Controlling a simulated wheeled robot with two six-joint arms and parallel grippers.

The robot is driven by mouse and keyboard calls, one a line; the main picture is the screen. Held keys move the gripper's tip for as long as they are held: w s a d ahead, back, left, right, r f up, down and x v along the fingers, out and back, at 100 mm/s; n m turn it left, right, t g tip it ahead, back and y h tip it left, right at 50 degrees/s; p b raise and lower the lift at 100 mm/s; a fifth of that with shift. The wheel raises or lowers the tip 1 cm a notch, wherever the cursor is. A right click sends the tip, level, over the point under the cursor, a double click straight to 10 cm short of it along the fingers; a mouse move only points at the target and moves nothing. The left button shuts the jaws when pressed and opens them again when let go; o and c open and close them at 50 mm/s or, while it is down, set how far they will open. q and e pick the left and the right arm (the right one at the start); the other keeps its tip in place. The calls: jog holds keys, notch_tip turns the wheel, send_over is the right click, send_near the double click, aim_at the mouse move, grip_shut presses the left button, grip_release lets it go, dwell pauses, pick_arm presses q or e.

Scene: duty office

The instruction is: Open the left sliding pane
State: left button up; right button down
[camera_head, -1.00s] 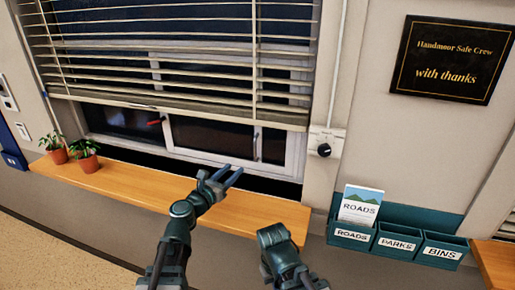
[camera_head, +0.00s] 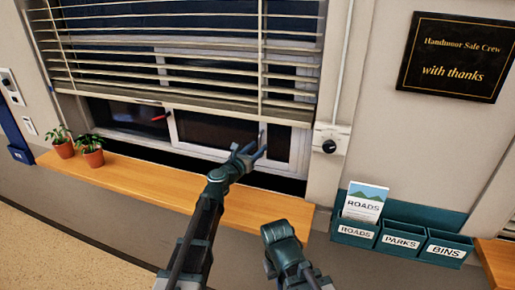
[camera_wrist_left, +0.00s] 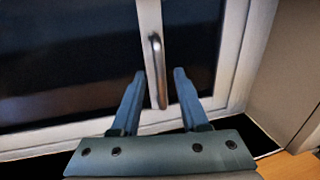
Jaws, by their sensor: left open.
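The window's sliding pane (camera_head: 212,132) has dark glass in a white frame below the blind. A slim upright handle (camera_head: 262,139) sits on a white stile at its right. In the left wrist view the handle is a metallic bar (camera_wrist_left: 158,70). My left gripper (camera_head: 252,151) is open and close to the handle. In the left wrist view its two fingers (camera_wrist_left: 159,80) point at the stile, with the handle's lower part between the tips; contact cannot be told. A red handle (camera_head: 161,116) shows farther left. My right gripper (camera_head: 281,236) is low in the middle, fingers not clear.
A slatted blind (camera_head: 190,70) hangs over the window's upper part. A wooden sill (camera_head: 140,182) runs below, with two potted plants (camera_head: 92,155) at its left. A knob box (camera_head: 329,145) is right of the window. Teal leaflet holders (camera_head: 402,238) hang at lower right.

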pick_arm(q)
jog(key=shift+w+d, duration=0.15)
jog(key=shift+w, duration=0.1)
grip_shut()
dwell(1.4)
